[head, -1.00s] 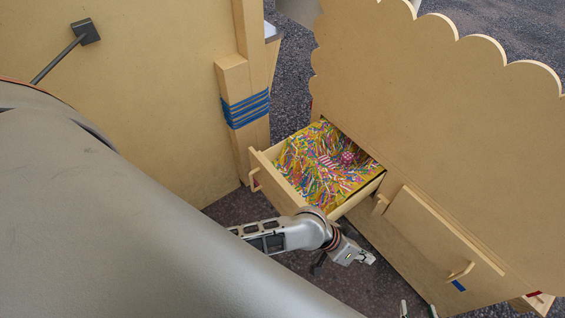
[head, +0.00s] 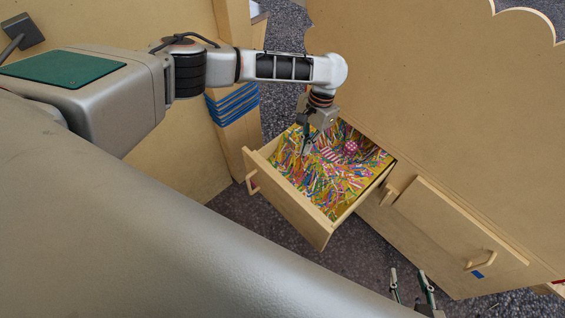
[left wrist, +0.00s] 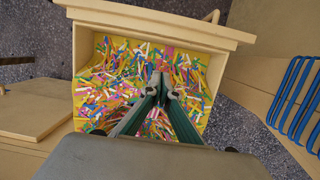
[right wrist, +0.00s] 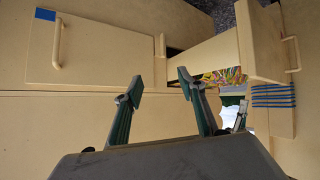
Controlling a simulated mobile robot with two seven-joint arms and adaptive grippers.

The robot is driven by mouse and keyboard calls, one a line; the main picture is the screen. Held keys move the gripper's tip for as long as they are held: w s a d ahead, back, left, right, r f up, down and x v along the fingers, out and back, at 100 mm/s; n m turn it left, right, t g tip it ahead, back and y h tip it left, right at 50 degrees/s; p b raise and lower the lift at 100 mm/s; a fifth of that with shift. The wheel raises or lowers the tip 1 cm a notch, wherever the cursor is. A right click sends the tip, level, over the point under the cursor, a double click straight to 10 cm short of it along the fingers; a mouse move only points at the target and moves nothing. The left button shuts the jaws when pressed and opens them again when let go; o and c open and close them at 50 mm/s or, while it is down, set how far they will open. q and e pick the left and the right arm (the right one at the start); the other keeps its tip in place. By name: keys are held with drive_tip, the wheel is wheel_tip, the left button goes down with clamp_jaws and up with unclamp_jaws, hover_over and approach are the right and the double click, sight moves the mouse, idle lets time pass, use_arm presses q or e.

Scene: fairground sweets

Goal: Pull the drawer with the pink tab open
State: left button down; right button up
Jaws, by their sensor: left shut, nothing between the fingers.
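The open drawer (head: 290,207) juts out from the wooden stall front and is full of coloured paper shreds. Its handle (head: 251,182) is on the outer front face; the tab there is hard to make out now. My left gripper (head: 306,150) points down over the shreds inside the drawer, clear of the handle. In the left wrist view its fingertips (left wrist: 166,84) are together and empty, with the drawer's front panel (left wrist: 160,22) beyond. My right gripper (head: 412,282) is open and empty, low in front of the stall; its fingers (right wrist: 160,82) show spread apart in the right wrist view.
A pink dotted ball (head: 351,147) and a pink-striped piece (head: 330,155) lie in the shreds. A closed drawer with a blue tab (head: 477,274) is to the right, and a red tab (head: 558,283) shows at the edge. A post with blue bands (head: 233,104) stands left.

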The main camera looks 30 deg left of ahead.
use_arm(q)
drive_tip(key=s+a+f+b, duration=0.2)
drive_tip(key=s+f, duration=0.3)
drive_tip(key=f, duration=0.3)
drive_tip(key=shift+a+f, duration=0.35)
drive_tip(key=shift+a, duration=0.45)
use_arm(e)
drive_tip(key=f, duration=0.1)
drive_tip(key=s+f, duration=0.1)
drive_tip(key=shift+d+f, duration=0.15)
drive_tip(key=shift+f, duration=0.25)
use_arm(q)
drive_tip(key=shift+s, duration=0.1)
use_arm(e)
drive_tip(key=shift+w, duration=0.1)
